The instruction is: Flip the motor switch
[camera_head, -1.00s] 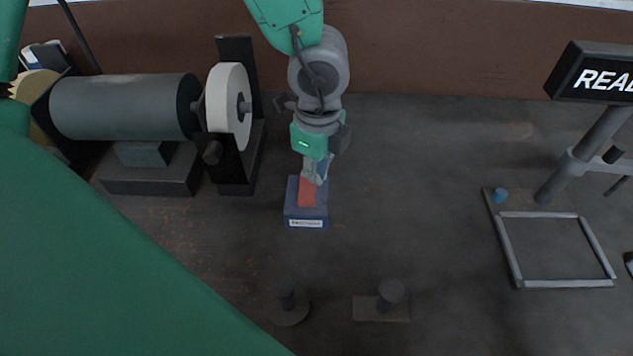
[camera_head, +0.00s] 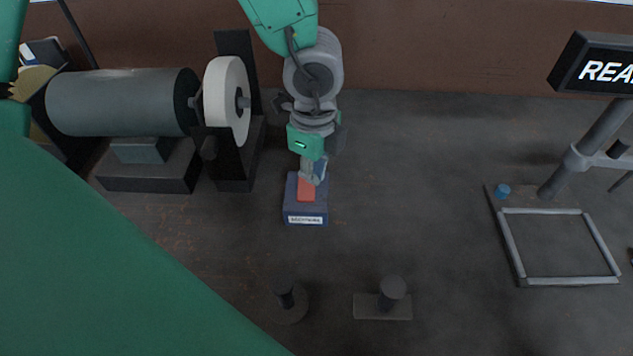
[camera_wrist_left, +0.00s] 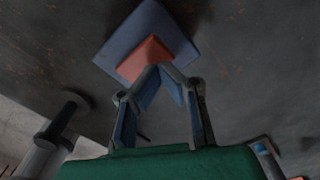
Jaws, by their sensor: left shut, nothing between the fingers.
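The motor switch is a red rocker (camera_head: 307,190) on a blue box (camera_head: 291,205) with a white label on its front, standing on the bench. My left gripper (camera_head: 313,176) is shut and empty, with its fingertips at the far end of the rocker. In the left wrist view the fingertips (camera_wrist_left: 162,68) meet at the edge of the red rocker (camera_wrist_left: 146,57), and the blue box (camera_wrist_left: 143,27) lies around it. They look to be touching or very close; I cannot tell whether they press on it. My right gripper does not show.
A grey motor (camera_head: 120,102) with a pale wheel (camera_head: 224,100) stands left of the switch. Two dark pegs (camera_head: 284,294) (camera_head: 391,292) stand in front. A grey frame (camera_head: 558,281) and a sign on a post (camera_head: 600,130) are at the right. Bench between is clear.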

